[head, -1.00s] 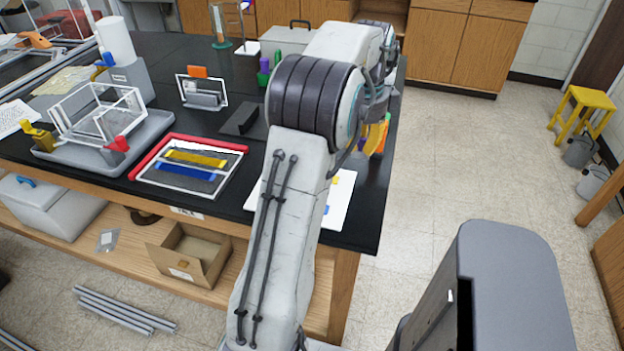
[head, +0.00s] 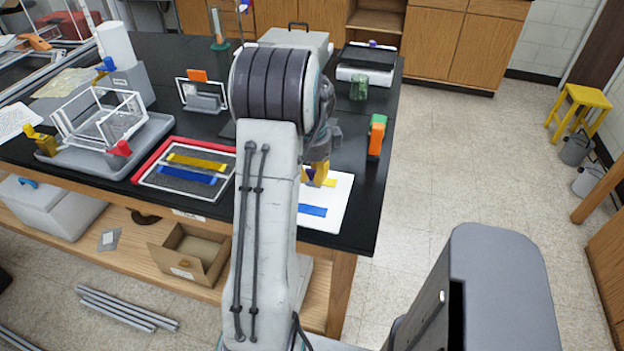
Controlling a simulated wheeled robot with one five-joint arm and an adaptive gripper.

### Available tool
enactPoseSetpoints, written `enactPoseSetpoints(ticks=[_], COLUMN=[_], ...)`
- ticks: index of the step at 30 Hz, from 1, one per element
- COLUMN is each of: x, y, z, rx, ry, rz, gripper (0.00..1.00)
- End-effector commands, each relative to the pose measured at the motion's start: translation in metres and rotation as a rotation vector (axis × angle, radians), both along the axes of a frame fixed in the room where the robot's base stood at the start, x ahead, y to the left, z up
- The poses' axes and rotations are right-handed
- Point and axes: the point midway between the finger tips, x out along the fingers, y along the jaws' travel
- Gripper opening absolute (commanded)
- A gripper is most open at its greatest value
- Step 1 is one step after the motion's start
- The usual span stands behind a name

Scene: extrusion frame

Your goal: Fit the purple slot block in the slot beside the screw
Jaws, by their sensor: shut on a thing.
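My gripper (head: 319,175) is low over the white sheet (head: 340,192) at the table's front right. It points down and is shut on a small purple piece, the purple slot block (head: 310,173), which shows only in part between the yellowish fingers. I cannot tell whether the block touches the sheet. The extrusion frame (head: 78,138), made of pale bars, stands on a grey tray (head: 160,125) at the left, far from my gripper. The slot and the screw are too small to make out.
A red-edged tray (head: 150,158) with a yellow and a blue strip lies between frame and sheet. A blue strip (head: 312,210) lies on the sheet. An orange-and-green item (head: 376,135) stands at the right edge. A green jar (head: 358,87) stands behind. My arm hides the middle.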

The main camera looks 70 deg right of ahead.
Motion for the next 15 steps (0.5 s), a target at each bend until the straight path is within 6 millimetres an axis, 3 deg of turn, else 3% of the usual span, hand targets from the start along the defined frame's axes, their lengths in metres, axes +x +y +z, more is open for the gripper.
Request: enactPoseSetpoints(ticks=[9, 15], x=[0.0, 0.0], y=[0.001, 0.0], z=[-0.023, -0.027], rx=[0.003, -0.001], ry=[0.0, 0.0], rz=[0.0, 0.0], gripper=[0.0, 0.0])
